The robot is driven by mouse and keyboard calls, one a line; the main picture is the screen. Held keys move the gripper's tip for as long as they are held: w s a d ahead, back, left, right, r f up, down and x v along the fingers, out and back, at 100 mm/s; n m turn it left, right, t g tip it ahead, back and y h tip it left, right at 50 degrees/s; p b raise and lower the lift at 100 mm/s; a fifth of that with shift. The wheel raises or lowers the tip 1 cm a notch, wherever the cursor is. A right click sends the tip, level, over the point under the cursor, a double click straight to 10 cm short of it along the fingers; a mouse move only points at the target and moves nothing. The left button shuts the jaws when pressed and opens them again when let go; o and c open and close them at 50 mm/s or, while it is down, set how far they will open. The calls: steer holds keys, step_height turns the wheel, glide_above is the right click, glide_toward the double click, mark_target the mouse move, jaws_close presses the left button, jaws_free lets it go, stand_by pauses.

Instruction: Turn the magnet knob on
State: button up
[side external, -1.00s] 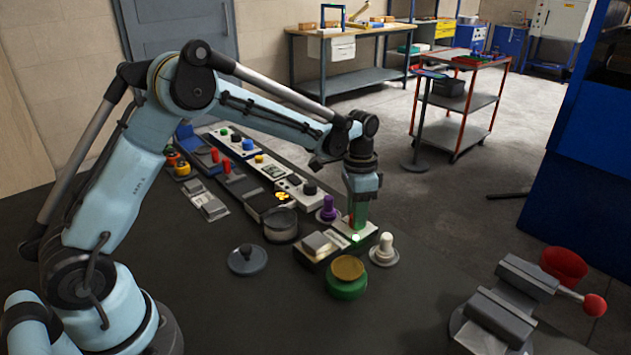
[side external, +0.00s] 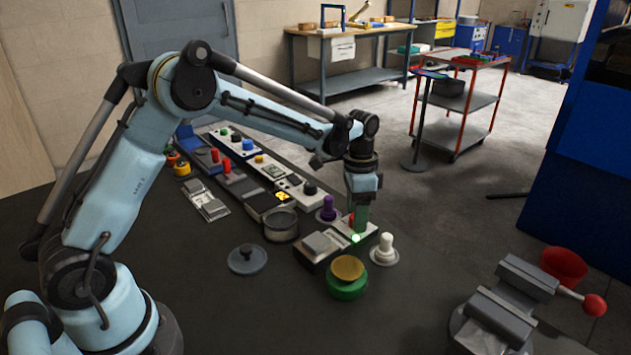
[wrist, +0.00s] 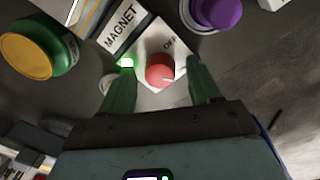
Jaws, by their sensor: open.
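The red magnet knob (wrist: 160,71) sits on a white panel (wrist: 150,42) in the wrist view, beside a "MAGNET" label and an "OFF" mark. A green light (wrist: 127,63) glows near it. My gripper (wrist: 165,75) is open, with one green finger on each side of the knob; I cannot tell whether they touch it. In the side view my gripper (side external: 359,231) points down over the panel, and only a little red of the knob (side external: 351,219) shows behind the fingers.
A green button with a gold top (side external: 347,269), a white knob (side external: 385,247) and a purple knob (side external: 327,208) stand close around my gripper. A grey-lidded box (side external: 318,245) is just left. A vise (side external: 510,300) stands at the right.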

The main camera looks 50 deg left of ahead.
step_height(320, 180, up, 12)
steer(key=shift+w+a, duration=0.2)
steer(key=shift+a, duration=0.1)
stand_by(0.3)
steer(key=s+r+n+t, duration=0.4)
steer(key=s, duration=0.7)
steer(key=s+f+n+t, duration=0.3)
steer(key=s+f, duration=0.2)
steer(key=s, duration=0.3)
steer(key=shift+s+a+t, duration=0.3)
steer(key=shift+a, duration=0.05)
